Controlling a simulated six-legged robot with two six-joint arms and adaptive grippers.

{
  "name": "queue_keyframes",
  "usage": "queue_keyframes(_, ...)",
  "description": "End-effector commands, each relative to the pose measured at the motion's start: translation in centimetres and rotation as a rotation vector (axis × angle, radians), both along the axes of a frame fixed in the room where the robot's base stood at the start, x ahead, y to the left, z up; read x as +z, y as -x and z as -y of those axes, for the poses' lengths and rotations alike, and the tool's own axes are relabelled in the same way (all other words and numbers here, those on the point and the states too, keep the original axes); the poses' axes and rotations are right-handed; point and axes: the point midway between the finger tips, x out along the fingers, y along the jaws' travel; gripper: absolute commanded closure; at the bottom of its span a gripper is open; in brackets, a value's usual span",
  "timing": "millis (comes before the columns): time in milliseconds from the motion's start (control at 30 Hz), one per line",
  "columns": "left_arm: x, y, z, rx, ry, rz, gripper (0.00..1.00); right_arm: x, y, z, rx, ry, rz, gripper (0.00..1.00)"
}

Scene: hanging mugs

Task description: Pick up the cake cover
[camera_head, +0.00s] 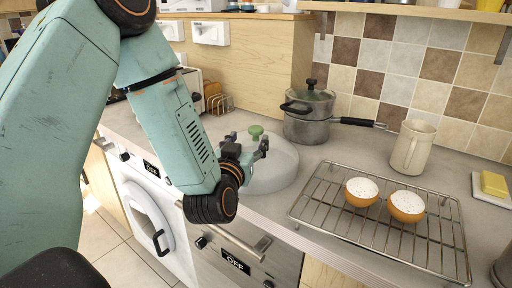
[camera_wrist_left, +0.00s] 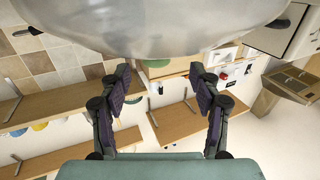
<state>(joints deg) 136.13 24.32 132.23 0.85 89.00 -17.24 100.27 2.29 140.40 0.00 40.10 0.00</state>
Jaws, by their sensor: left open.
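The cake cover (camera_head: 283,162) is a pale, round, see-through dome with a green knob (camera_head: 256,131) on top. It stands on the counter left of the wire rack in the head view. My left gripper (camera_head: 247,142) is open near the knob, with one finger on each side of it in the picture. Whether it touches the knob is hard to tell, and my arm hides the cover's left side. In the left wrist view, my left gripper (camera_wrist_left: 163,78) shows spread, empty fingers below a large shiny curved surface that I cannot identify surely. My right gripper is not in view.
A lidded pot (camera_head: 310,118) with a long black handle stands close behind the cover. The wire rack (camera_head: 330,217) holds two white-topped cakes (camera_head: 362,191). A cream jug (camera_head: 413,147) and butter on a white dish (camera_head: 494,184) are further right. The counter's front edge is near.

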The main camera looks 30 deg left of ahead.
Motion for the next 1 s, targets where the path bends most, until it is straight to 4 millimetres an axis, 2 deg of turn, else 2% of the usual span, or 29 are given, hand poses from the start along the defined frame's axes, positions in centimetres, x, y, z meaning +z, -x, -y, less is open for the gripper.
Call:
queue_keyframes(133,0.8,-2.2,-0.7,0.0,-0.002,0.005,0.37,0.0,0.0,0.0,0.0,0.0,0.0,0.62)
queue_keyframes(300,0.7,-4.1,-1.2,-0.002,-0.003,0.001,0.37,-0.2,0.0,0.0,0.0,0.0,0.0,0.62)
queue_keyframes(600,0.7,-4.7,-1.3,-0.005,-0.001,0.001,0.37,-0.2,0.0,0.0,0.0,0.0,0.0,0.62)
queue_keyframes(1000,0.7,-4.7,-1.3,-0.005,-0.001,0.0,0.71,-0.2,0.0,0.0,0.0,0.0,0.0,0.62)
